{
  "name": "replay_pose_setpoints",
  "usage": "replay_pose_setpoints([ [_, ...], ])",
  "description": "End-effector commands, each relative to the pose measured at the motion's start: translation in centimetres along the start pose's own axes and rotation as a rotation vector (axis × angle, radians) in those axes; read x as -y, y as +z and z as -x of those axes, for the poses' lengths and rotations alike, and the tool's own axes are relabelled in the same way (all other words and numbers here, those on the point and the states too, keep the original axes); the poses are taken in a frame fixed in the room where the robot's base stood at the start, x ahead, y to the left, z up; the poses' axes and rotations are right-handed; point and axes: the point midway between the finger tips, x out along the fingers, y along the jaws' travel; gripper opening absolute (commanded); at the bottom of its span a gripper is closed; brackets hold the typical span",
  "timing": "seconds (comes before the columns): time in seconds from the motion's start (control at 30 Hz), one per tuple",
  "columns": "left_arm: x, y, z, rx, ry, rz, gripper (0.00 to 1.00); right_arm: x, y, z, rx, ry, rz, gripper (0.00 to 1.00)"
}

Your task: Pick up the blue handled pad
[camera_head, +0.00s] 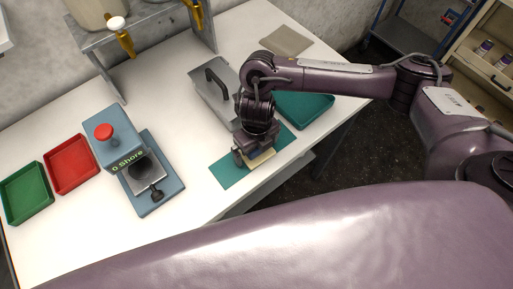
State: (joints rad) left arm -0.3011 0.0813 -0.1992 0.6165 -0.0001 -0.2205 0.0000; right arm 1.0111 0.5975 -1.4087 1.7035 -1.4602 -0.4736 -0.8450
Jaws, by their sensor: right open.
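My right gripper (252,156) points down over a teal mat (231,171) near the front edge of the white table. It is open. A pale yellow block (263,159) shows beside and partly under its fingers, on the mat. I cannot tell whether this block is part of the blue handled pad, as the gripper hides its top. No blue handle shows clearly. My left gripper is not in view.
Left of the mat stands a blue tester (113,148) with a red knob. Red (71,165) and green (27,193) trays lie at far left.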

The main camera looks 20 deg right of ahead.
Motion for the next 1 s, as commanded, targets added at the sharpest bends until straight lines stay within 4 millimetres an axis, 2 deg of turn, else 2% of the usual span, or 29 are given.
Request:
replay_pose_setpoints([
  [0.17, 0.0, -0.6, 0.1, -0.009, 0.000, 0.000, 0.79, 0.0, 0.0, 0.0, 0.001, 0.000, 0.001, 1.00],
  [0.2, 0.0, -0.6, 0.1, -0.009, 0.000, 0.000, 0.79, 0.0, 0.0, 0.0, 0.001, 0.000, 0.001, 0.97],
  [0.5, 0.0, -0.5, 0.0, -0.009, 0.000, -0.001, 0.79, -0.1, 0.0, 0.0, 0.001, 0.001, 0.001, 0.59],
  [0.83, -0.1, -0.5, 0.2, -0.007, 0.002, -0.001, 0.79, -0.1, 0.1, 0.5, 0.002, 0.001, 0.002, 0.58],
  [1.0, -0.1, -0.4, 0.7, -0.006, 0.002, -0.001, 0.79, 0.0, 0.2, 2.2, 0.006, 0.000, 0.003, 0.58],
])
